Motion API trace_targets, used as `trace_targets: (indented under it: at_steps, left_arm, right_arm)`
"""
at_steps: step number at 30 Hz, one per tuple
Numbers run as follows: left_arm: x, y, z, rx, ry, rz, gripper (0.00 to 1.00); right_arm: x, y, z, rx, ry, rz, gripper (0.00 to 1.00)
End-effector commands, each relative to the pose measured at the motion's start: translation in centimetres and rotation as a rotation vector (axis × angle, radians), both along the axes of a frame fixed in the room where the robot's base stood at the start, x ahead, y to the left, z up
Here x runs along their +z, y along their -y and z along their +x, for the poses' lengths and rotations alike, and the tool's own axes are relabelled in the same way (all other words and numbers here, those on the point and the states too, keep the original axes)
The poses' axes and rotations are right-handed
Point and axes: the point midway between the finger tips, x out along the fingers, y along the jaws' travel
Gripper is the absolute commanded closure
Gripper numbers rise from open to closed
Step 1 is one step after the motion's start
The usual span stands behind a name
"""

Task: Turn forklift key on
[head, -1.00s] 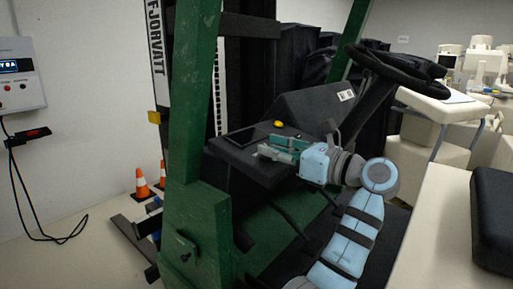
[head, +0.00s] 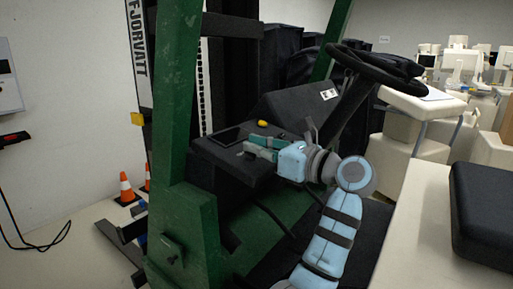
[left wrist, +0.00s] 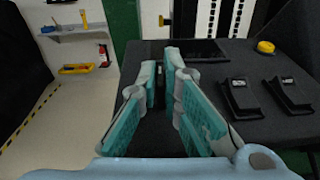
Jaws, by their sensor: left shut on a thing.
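The forklift's dark console (head: 225,155) carries a yellow button (head: 263,123) and a flat dark panel (head: 230,135). My left gripper (head: 250,147) is over the console's near side, its teal-padded fingers pointing left. In the left wrist view the fingers (left wrist: 163,75) reach forward over the console, close together at the tips. They are shut on a small dark thing at the tips, taken to be the forklift key; the fingers hide most of it. The yellow button also shows in the left wrist view (left wrist: 265,47). My right gripper is not in view.
The steering wheel (head: 375,65) stands above and right of the gripper. A green post (head: 172,110) stands left of the console. A black seat (head: 485,205) is at the right.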

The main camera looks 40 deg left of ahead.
Motion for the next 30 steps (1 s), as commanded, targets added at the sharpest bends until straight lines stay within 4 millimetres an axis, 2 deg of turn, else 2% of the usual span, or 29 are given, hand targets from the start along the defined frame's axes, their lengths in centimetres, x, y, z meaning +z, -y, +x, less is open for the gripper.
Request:
trace_targets:
  at_steps: [11, 30]
  left_arm:
    - [0.1, -0.1, -0.4, -0.262, -0.053, -0.001, 1.00]
    - [0.5, -0.5, -1.0, -0.808, -0.178, 0.001, 1.00]
  right_arm:
    - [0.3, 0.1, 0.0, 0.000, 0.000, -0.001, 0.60]
    - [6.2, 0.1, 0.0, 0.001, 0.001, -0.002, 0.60]
